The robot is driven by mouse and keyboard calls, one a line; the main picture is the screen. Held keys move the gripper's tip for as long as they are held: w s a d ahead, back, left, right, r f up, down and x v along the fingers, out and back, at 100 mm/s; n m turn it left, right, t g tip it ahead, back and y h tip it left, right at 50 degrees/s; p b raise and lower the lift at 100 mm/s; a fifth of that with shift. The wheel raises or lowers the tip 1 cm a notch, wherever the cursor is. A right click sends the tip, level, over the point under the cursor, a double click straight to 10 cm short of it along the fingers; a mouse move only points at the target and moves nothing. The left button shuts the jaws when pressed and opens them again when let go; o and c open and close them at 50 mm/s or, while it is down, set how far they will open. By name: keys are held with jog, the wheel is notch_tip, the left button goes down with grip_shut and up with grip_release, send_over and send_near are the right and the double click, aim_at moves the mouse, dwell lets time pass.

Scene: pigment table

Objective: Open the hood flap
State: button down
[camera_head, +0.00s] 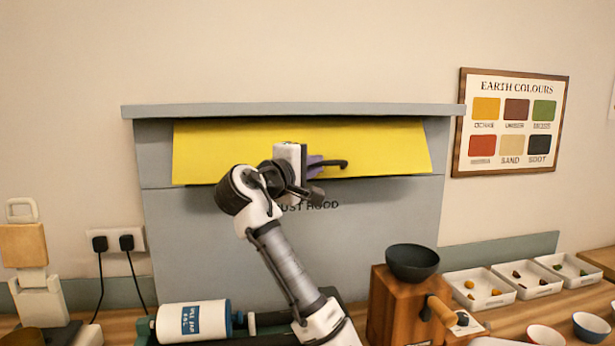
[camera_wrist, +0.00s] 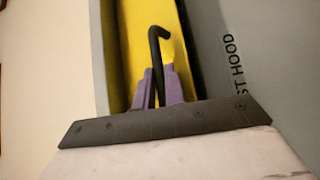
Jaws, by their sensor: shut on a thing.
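The yellow hood flap (camera_head: 390,140) spans the upper front of the grey dust hood (camera_head: 180,230). Its lower edge stands out a little from the hood face, with a dark gap below it. A black bar handle (camera_head: 335,163) is on the flap. My gripper (camera_head: 314,166) is at the handle, its purple fingers closed around it. In the wrist view the handle (camera_wrist: 156,45) rises between the two purple fingers of my gripper (camera_wrist: 160,82), with the yellow flap (camera_wrist: 138,40) behind. Part of the handle and flap is hidden by my gripper and wrist.
A wooden grinder with a dark bowl (camera_head: 412,262) stands on the bench right of my arm. A white labelled cylinder (camera_head: 193,321) lies left of it. White trays of pigment lumps (camera_head: 480,288) and small bowls (camera_head: 590,327) are at right. Wall plugs (camera_head: 113,242) are at left.

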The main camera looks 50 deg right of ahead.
notch_tip(320, 180, up, 9)
jog(key=s+a+n+y+p, duration=0.1)
jog(key=s+a+n+p, duration=0.1)
jog(key=p, duration=0.3)
jog(key=shift+s+y, duration=0.15)
jog(key=shift+y, duration=0.25)
jog(key=shift+a, duration=0.1)
jog(key=c, duration=1.5)
grip_release()
jog(key=shift+f, duration=0.15)
jog(key=shift+s+a+r+b, duration=0.3)
jog(key=shift+a+b, duration=0.65)
jog(key=shift+a, duration=1.3)
jog(key=shift+s+a+r+b, duration=0.1)
jog(key=shift+a+r+b, duration=0.6)
jog(key=shift+a, duration=1.55)
jog(key=shift+s+a+r+b, duration=0.15)
jog(key=shift+a+b, duration=1.05)
jog(key=shift+a, duration=1.05)
